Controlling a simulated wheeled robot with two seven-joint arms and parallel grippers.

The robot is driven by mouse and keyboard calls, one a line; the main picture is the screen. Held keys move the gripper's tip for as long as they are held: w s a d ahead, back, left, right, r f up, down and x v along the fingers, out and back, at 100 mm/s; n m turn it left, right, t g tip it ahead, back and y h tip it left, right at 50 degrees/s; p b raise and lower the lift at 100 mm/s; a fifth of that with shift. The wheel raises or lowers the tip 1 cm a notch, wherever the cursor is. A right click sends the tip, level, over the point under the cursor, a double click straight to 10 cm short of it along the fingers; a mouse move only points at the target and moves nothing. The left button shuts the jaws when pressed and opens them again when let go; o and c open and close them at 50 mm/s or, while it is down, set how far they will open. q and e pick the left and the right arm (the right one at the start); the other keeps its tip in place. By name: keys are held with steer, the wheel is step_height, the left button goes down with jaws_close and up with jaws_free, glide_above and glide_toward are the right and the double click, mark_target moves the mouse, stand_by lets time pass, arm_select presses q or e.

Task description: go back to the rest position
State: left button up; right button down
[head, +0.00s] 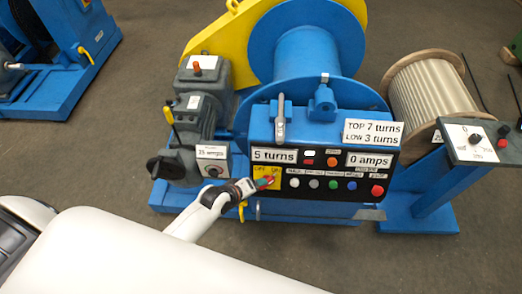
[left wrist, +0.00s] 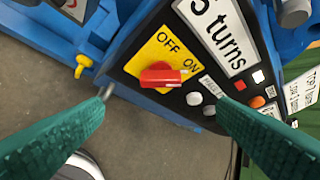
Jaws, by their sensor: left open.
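My left gripper (head: 258,186) is at the lower left corner of the black control panel (head: 317,184), close in front of the yellow OFF/ON plate. In the left wrist view its two green fingers (left wrist: 163,98) are spread apart with nothing between their tips. The red switch knob (left wrist: 162,75) on the yellow plate (left wrist: 150,55) shows beyond them, its handle lying toward the ON label. Whether a finger touches the knob cannot be told. My right gripper is not in view.
The blue winch drum (head: 308,55) stands behind the panel, with a grey motor (head: 195,115) at left. Displays read "5 turns" (head: 273,155) and "0 amps" (head: 369,160). A wooden spool (head: 425,95) and a pedestal control box (head: 477,139) stand at right. Floor (head: 120,150) at left is clear.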

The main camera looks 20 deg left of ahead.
arm_select(q)
steer(key=s+a+f+m+g+y+b, duration=0.1)
steer(key=s+a+f+m+g, duration=0.15)
steer(key=s+f, duration=0.65)
steer(key=s+a+f+m+g+y+b, duration=0.1)
steer(key=s+a+f+m+b, duration=0.15)
steer(key=s+f, duration=0.7)
steer(key=s+f+m+g+y, duration=0.1)
steer(key=s+f+m+g, duration=0.2)
steer(key=s+f, duration=1)
steer(key=s+m+b, duration=0.1)
steer(key=s+m, duration=0.2)
steer(key=s, duration=0.1)
steer(key=shift+a+f+m, duration=0.35)
steer(key=shift+f+m, duration=0.05)
